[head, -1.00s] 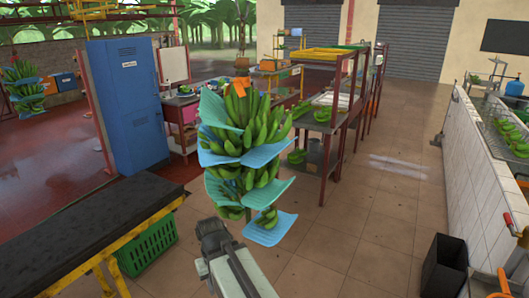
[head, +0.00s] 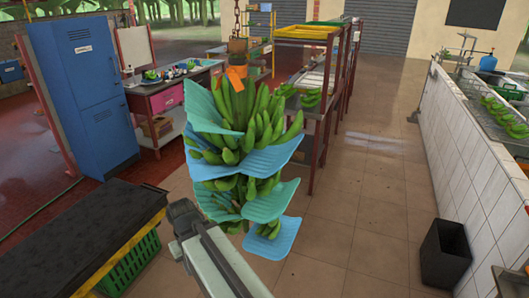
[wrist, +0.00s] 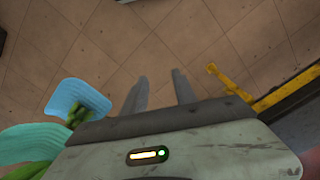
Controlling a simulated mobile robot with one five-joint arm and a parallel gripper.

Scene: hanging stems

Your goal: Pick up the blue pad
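A hanging stem of green bananas (head: 262,122) has several thin pads between its hands. A blue pad (head: 262,162) sticks out at mid-height on the right, and another blue pad (head: 284,238) hangs lowest. Teal pads (head: 272,203) lie between and above them. In the wrist view a blue pad (wrist: 78,97) is at the left, partly over green bananas, with a teal pad (wrist: 30,145) below it. My gripper (wrist: 159,82) is open, its two fingers apart with only floor between them. In the head view my gripper (head: 180,212) is left of the lower pads, not visibly touching them.
A black-topped bench with a yellow frame (head: 80,225) stands close on the left, above a green crate (head: 135,265). Racks (head: 318,110) stand behind the stem. A black bin (head: 445,253) and tiled wall (head: 480,160) are right. Floor between is clear.

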